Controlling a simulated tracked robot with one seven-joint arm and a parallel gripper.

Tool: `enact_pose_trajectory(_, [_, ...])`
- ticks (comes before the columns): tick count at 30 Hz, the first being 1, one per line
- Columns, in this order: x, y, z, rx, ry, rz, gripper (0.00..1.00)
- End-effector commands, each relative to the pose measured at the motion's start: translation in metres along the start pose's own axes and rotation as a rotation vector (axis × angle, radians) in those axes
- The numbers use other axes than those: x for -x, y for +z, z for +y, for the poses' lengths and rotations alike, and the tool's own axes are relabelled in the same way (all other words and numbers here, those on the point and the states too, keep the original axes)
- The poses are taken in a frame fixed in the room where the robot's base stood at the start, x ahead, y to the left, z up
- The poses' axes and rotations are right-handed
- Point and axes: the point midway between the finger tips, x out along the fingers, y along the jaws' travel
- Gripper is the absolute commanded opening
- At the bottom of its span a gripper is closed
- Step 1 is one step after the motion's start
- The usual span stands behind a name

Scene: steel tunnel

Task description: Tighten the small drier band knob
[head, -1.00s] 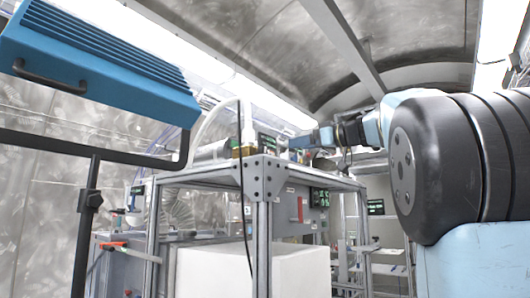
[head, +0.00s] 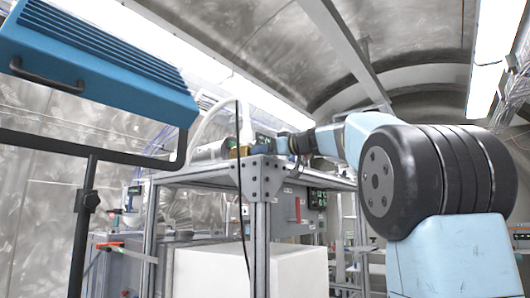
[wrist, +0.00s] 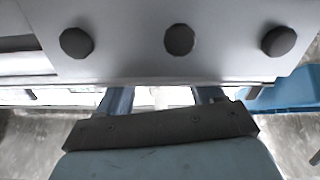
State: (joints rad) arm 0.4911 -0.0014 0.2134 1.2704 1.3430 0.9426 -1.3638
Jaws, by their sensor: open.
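I cannot pick out the small drier band knob in either view. My gripper (head: 262,147) is at the top front corner of the metal frame bench (head: 262,225), close to the corner bracket (head: 262,178). In the wrist view my gripper (wrist: 162,98) has its two fingers apart with nothing seen between them. A grey metal plate (wrist: 130,55) with several dark round bolt heads (wrist: 180,40) fills the upper part of that view and hides the fingertips. Whether the plate touches the fingers I cannot tell.
A blue ribbed lamp-like box (head: 100,65) on a black stand (head: 85,220) is at the left. A white block (head: 220,272) sits under the bench top. A dark cable (head: 243,220) hangs in front of the frame. A small display panel (head: 318,198) is on the bench's right side.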

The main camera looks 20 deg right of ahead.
Motion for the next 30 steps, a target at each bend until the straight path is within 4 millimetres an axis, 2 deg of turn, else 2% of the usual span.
enact_pose_trajectory(8, [-0.0011, -0.0003, -0.0001, 0.0, 0.0, 0.0, 0.67])
enact_pose_trajectory(25, [-0.0008, -0.0002, -0.0003, 0.0, 0.0, 0.0, 0.13])
enact_pose_trajectory(30, [-0.0009, -0.0001, -0.0004, -0.018, -0.001, 0.0, 0.11])
